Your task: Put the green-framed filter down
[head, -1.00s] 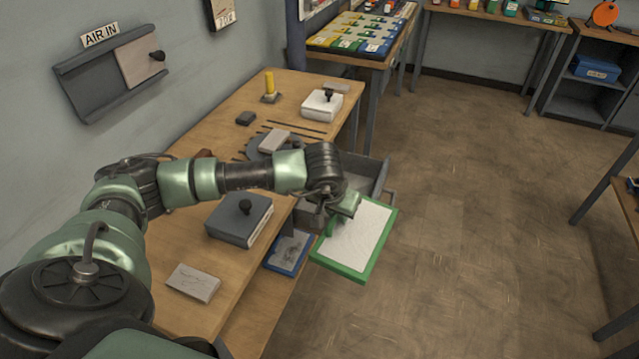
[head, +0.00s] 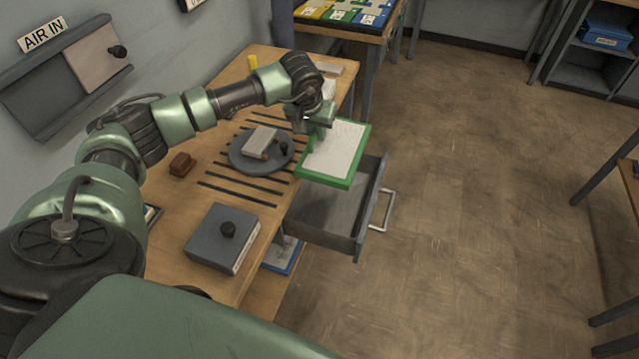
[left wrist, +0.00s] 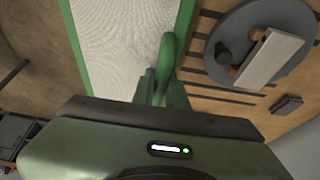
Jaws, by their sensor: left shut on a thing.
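The green-framed filter (head: 338,152) is a flat white panel in a green frame. My left gripper (head: 322,130) is shut on its left edge and holds it in the air, over the far part of the open drawer and beside the bench edge. In the left wrist view the filter (left wrist: 122,45) runs away from the gripper (left wrist: 160,85), whose fingers close on the green frame side. Whether the filter touches anything below is hidden. My right gripper is not in view.
The grey drawer (head: 337,226) stands open and looks empty. On the wooden bench (head: 185,205) are a round grey plate (head: 240,160) carrying a block, a dark grey box (head: 222,238) with a knob, and a brown block (head: 182,164). A blue-framed panel (head: 283,256) is below. The floor at right is clear.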

